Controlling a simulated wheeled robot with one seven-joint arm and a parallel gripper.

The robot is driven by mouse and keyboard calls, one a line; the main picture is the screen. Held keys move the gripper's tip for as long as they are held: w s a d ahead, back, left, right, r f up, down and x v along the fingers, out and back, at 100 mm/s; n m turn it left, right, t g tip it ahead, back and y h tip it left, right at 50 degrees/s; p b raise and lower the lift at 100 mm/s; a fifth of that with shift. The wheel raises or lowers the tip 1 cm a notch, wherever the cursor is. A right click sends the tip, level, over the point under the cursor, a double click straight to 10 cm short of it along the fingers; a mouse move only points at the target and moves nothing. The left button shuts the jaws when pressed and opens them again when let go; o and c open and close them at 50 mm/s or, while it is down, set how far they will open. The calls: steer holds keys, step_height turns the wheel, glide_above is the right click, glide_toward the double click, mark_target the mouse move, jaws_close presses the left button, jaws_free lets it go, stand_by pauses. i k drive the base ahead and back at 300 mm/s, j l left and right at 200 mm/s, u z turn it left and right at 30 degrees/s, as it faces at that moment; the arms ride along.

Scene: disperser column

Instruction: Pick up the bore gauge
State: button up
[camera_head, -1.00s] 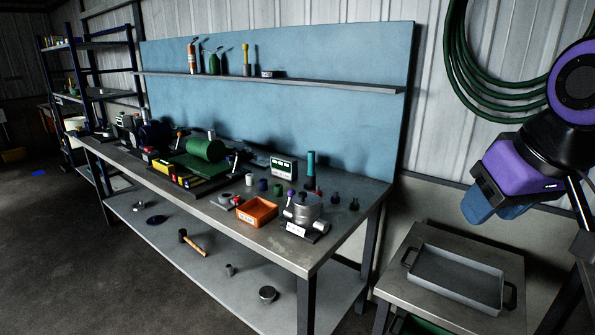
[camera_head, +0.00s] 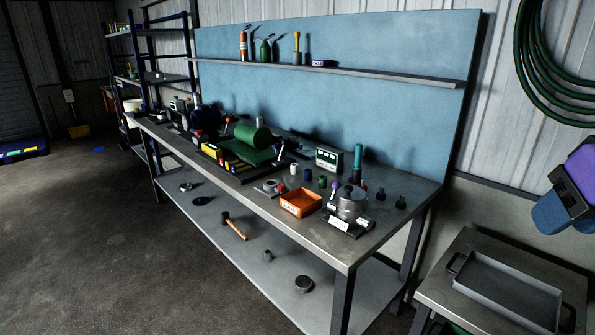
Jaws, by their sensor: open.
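I cannot pick out the bore gauge for certain at this size. A slim upright tool with a teal upper part (camera_head: 357,158) stands near the back right of the workbench (camera_head: 325,247); it may be the gauge, but its details are too small to tell. A round grey metal part (camera_head: 350,204) sits near the front right of the bench, with small parts on and around it. At the right edge, part of my own arm shows in purple and blue, apart from the bench. My gripper is outside the picture.
An orange bin (camera_head: 301,204), a green cylindrical machine (camera_head: 250,140) and a box with a display (camera_head: 329,158) crowd the bench. A shelf (camera_head: 340,72) runs above. A grey tray (camera_head: 508,288) lies on a side table at right.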

mark_target(359, 147)
steer(key=i+j+z, duration=0.1)
steer(key=i+j, duration=0.15)
steer(key=j, duration=0.2)
steer(key=i+j+z, duration=0.15)
steer(key=j, duration=0.25)
steer(key=i+j+z, duration=0.1)
steer(key=i+j, duration=0.2)
steer(key=j, duration=0.2)
steer(key=i+j+z, duration=0.15)
steer(key=j, duration=0.35)
steer(key=i+j+z, duration=0.1)
steer(key=i+j, duration=0.15)
steer(key=j, duration=0.25)
steer(key=i+j+z, duration=0.1)
steer(key=j, duration=0.45)
steer(key=i+j+z, duration=0.15)
steer(key=j, duration=0.35)
steer(key=i+j+z, duration=0.1)
steer(key=j, duration=0.45)
steer(key=i, duration=0.05)
